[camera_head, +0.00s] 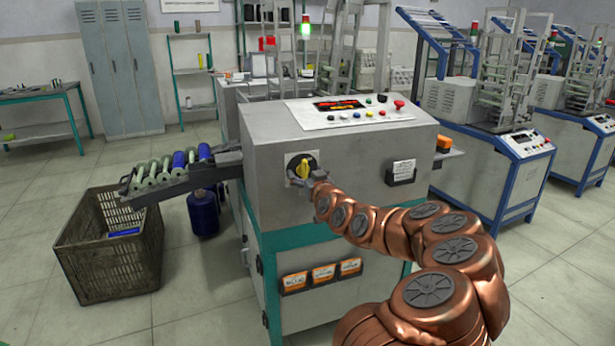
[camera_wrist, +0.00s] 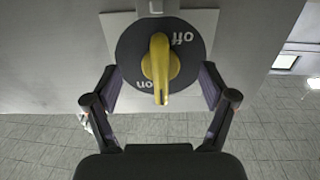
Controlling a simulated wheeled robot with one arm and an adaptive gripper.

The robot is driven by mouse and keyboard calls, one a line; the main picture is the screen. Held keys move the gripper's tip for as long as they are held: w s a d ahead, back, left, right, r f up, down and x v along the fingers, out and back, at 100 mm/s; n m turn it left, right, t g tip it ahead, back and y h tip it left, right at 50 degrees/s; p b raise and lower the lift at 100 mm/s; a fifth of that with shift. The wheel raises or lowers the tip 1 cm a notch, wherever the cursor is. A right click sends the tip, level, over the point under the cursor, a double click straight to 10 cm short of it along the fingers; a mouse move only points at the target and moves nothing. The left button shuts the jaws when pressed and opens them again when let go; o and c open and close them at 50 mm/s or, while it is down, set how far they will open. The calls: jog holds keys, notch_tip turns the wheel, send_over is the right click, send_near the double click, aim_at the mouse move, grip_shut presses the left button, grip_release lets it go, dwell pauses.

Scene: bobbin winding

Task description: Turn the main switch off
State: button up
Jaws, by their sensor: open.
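The main switch is a yellow knob (camera_head: 302,168) on a round dark dial, mounted on a pale plate on the front of the grey machine (camera_head: 265,150). In the wrist view the yellow knob (camera_wrist: 159,68) stands nearly upright on the dial. The upside-down word "off" shows at its upper right and "on" at its lower left. My gripper (camera_head: 306,177) is in front of the switch. In the wrist view its two fingers (camera_wrist: 160,88) are open, one on each side of the dial, with the knob between them. I see no finger touching the knob.
A control panel with buttons and a red mushroom button (camera_head: 399,104) tops the machine. A chute with bobbins (camera_head: 165,178) leads left above a brown crate (camera_head: 110,240). A label holder (camera_head: 402,172) is right of the switch. Blue-framed machines (camera_head: 495,155) stand right.

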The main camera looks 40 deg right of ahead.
jog(key=shift+w+d, duration=0.1)
jog(key=shift+w, duration=0.25)
jog(key=shift+c, duration=0.3)
jog(key=c, duration=1.5)
jog(key=shift+b, duration=0.3)
